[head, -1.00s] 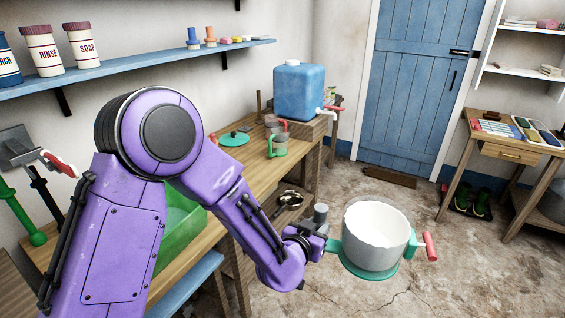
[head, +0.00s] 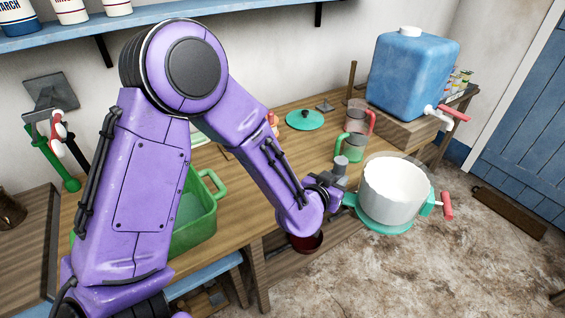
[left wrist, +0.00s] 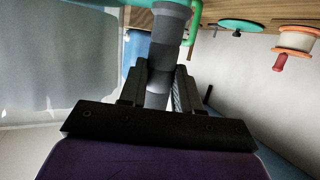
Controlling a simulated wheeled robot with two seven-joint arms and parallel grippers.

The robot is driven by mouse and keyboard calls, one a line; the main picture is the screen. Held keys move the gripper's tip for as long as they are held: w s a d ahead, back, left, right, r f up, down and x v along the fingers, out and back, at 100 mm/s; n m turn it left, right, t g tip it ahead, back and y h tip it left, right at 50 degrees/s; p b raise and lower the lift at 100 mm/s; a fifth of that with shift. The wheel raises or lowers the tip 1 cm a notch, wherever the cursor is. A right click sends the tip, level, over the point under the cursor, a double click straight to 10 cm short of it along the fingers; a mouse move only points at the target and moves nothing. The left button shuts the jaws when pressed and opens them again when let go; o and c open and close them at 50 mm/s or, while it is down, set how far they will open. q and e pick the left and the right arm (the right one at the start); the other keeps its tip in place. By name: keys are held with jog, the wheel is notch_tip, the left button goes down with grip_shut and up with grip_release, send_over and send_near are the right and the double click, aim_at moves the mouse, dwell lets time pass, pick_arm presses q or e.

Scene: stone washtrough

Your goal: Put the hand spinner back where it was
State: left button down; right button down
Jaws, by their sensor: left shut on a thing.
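The hand spinner, a white drum (head: 392,192) on a teal base with a red crank handle (head: 447,206), is in the air in front of the bench's right part in the head view. My left gripper (head: 342,180) is shut on its grey upright grip, on the drum's left side. The left wrist view shows the grey grip (left wrist: 160,60) between the fingers. The spinner looks upright, with an open top. A teal lid with a dark knob (head: 305,120) lies on the bench. My right gripper is not in view.
The wooden bench (head: 262,160) runs along the wall. On it stand a green tub (head: 197,220), a blue water container (head: 412,75) with a tap on a wooden block, and green and red-handled jugs (head: 352,142).

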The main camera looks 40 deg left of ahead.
pick_arm(q)
jog(key=s+a+r+n+g+y+b, duration=0.25)
jog(key=a+r+n+y, duration=0.25)
jog(key=a+n+y, duration=0.3)
jog(key=s+a+n+g+y, duration=0.65)
jog(key=s+g, duration=0.25)
jog(key=s, duration=0.2)
jog(key=shift+n+h, duration=0.25)
jog(key=shift+n, duration=0.1)
jog(key=w+f, duration=0.4)
jog(key=w+a+f, duration=0.1)
jog(key=w+f, duration=0.3)
jog(key=w, duration=0.1)
jog(key=w+a+f+p, duration=0.1)
jog(key=w+f, duration=0.3)
jog(key=f, duration=0.1)
jog(key=shift+w+a+f, duration=0.1)
jog(key=shift+w+a, duration=0.1)
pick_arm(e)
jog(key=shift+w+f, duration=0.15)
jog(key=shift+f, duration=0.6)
